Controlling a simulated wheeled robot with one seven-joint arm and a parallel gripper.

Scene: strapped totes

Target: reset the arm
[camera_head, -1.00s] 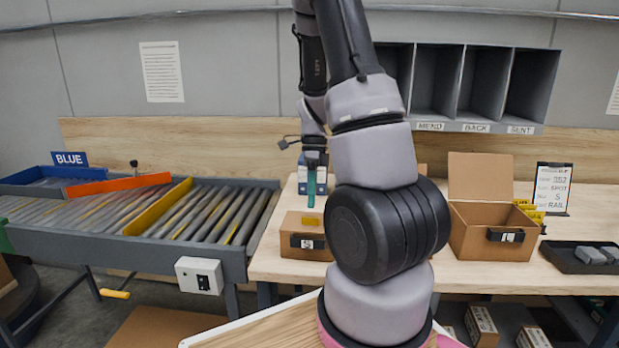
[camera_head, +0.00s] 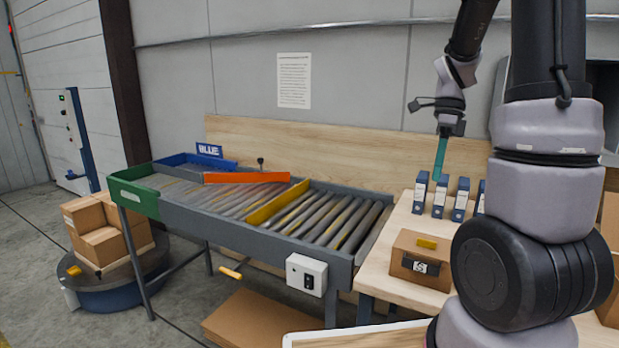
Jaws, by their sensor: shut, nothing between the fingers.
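My gripper (camera_head: 440,160) shows at the upper right with its teal fingers pointing down. It is shut and empty, in the air above the table, behind and above the closed tote. My arm fills the right side of the view and hides much of the table. A closed brown tote (camera_head: 421,268) with a dark front latch and a yellow tag on its lid stands at the table's left end. My gripper does not touch it.
Blue-and-white binders (camera_head: 438,195) stand at the back of the table (camera_head: 385,272), close below my gripper. The roller conveyor (camera_head: 285,228) runs to the left, with an orange bar (camera_head: 246,178) and yellow bar (camera_head: 278,203) across it. Stacked cartons (camera_head: 104,232) stand far left.

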